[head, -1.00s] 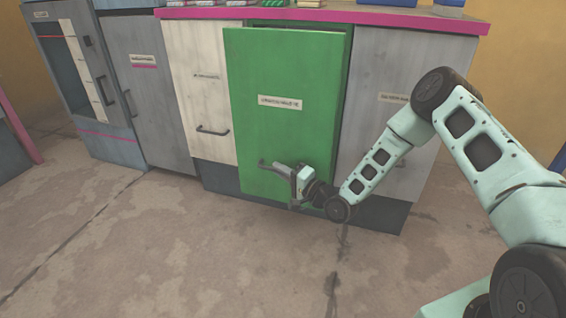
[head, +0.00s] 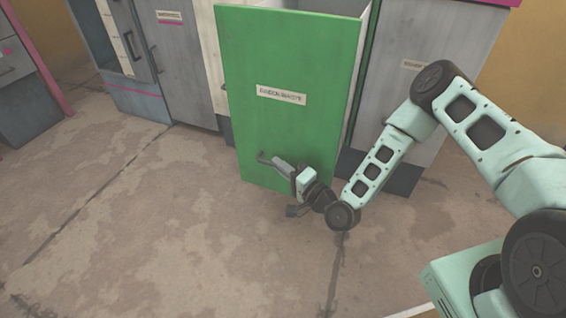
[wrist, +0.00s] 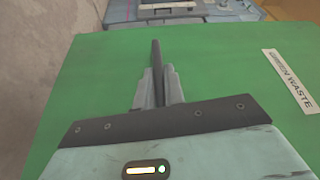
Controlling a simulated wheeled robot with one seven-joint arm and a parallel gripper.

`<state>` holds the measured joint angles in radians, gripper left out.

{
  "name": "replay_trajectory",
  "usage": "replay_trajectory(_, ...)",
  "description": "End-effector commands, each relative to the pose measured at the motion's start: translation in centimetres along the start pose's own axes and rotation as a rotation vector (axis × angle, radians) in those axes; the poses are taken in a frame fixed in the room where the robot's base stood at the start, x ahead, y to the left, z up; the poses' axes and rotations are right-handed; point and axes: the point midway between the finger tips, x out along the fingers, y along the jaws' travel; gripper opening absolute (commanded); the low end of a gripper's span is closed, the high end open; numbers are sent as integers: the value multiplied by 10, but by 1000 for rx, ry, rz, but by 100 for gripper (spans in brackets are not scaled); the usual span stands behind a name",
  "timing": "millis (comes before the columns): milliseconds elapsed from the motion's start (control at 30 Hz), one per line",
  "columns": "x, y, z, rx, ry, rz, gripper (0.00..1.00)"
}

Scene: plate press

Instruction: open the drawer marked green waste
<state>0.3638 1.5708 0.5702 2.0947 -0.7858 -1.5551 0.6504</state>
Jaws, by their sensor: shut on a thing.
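The green drawer front (head: 285,60) stands well out from the cabinet in the head view, with an open gap behind its top edge. Its label (head: 281,95) is blurred there, but reads "GREEN WASTE" in the wrist view (wrist: 291,77). My gripper (head: 284,167) is at the lower part of the front, shut on the dark bar handle (head: 264,158). In the wrist view my gripper (wrist: 157,88) has its fingers closed around the handle bar (wrist: 155,52), with the green face (wrist: 85,70) behind. Part of the handle is hidden by the fingers.
A grey labelled door (head: 178,75) and a glass-fronted unit (head: 118,45) stand to the left. A grey cabinet front (head: 425,70) is to the right, partly behind my arm. The concrete floor (head: 130,235) in front is clear.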

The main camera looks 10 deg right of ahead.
Motion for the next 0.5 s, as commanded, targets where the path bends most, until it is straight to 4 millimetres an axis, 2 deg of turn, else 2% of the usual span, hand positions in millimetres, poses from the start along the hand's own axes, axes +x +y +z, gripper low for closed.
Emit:
replay_trajectory(167, -1, 1, -1, 0, 1, 3, 0)
replay_trajectory(200, -1, 1, -1, 0, 1, 3, 19)
replay_trajectory(267, -1, 1, -1, 0, 1, 2, 33)
replay_trajectory(500, 0, 1, -1, 0, 1, 1, 33)
